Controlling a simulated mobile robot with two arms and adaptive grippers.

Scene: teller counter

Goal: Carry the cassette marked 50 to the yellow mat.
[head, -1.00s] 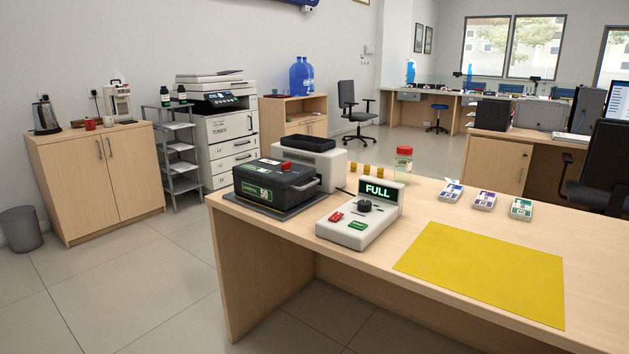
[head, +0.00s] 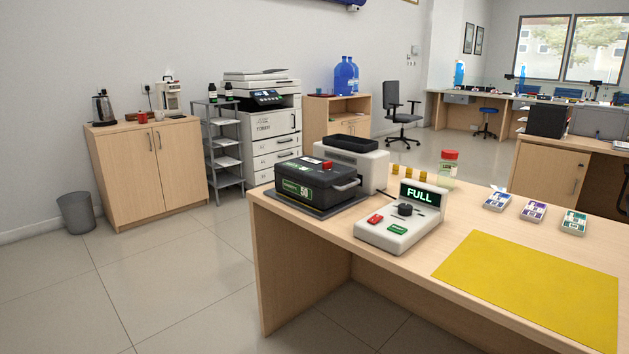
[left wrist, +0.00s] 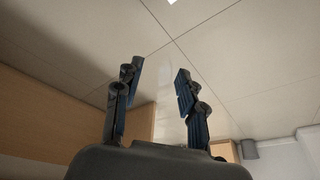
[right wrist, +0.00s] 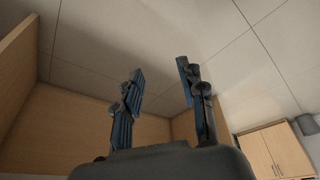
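The dark cassette marked 50 (head: 309,187) sits on a dark base plate (head: 283,204) at the left end of the counter in the head view. It has a red part on top and a light handle on its right side. The yellow mat (head: 533,287) lies flat and bare at the counter's front right. My grippers do not show in the head view. In the left wrist view my left gripper (left wrist: 158,76) is open and empty. In the right wrist view my right gripper (right wrist: 160,72) is open and empty. Both wrist views show floor and wood panels, not the cassette.
A white device with a FULL display (head: 404,225) stands between cassette and mat. A pale machine (head: 352,160) is behind the cassette. A red-lidded jar (head: 448,168) and small banknote bundles (head: 533,211) stand farther back. The floor (head: 190,290) left of the counter is clear.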

